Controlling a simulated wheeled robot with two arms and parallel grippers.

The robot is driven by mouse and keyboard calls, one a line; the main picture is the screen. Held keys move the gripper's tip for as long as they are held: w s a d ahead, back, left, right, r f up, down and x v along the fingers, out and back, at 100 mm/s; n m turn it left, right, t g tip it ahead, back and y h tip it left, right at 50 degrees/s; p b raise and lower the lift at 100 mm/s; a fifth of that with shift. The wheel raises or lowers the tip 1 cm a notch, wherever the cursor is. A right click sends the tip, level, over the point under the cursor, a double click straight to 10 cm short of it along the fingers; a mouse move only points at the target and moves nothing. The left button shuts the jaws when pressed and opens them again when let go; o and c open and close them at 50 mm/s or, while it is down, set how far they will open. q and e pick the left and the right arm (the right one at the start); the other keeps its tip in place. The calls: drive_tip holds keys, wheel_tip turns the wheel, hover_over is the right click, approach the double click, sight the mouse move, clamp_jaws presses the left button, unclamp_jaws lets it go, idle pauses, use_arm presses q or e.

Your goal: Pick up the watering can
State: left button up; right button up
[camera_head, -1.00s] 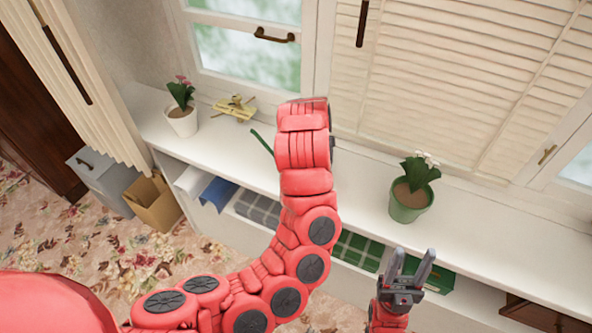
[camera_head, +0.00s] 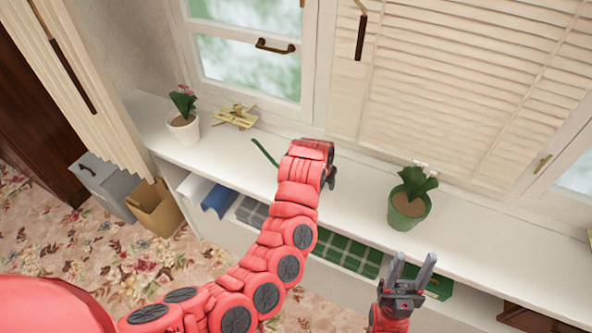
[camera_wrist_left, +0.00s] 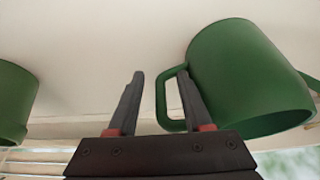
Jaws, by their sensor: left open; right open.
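The green watering can (camera_wrist_left: 245,75) fills the right of the left wrist view, with its handle (camera_wrist_left: 161,100) facing my left gripper (camera_wrist_left: 158,74). That gripper is open. The handle's outer bar lies between its two fingers, and the right finger appears to pass through the handle loop. In the head view only the can's thin green spout (camera_head: 265,153) shows on the white shelf (camera_head: 340,200); my left arm hides the rest. My right gripper (camera_head: 411,258) is open and empty in front of the shelf, at the lower right.
A green pot with a plant (camera_head: 408,208) stands on the shelf to the right; a white pot (camera_head: 184,130) and a yellow toy plane (camera_head: 236,116) stand to the left. Folded cloths (camera_head: 345,250) lie in the compartment below. A cardboard box (camera_head: 154,207) is on the floor.

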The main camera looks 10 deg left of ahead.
use_arm(q)
drive_tip(key=shift+f, duration=0.25)
clamp_jaws()
drive_tip(key=shift+r, duration=0.1)
idle(1.2)
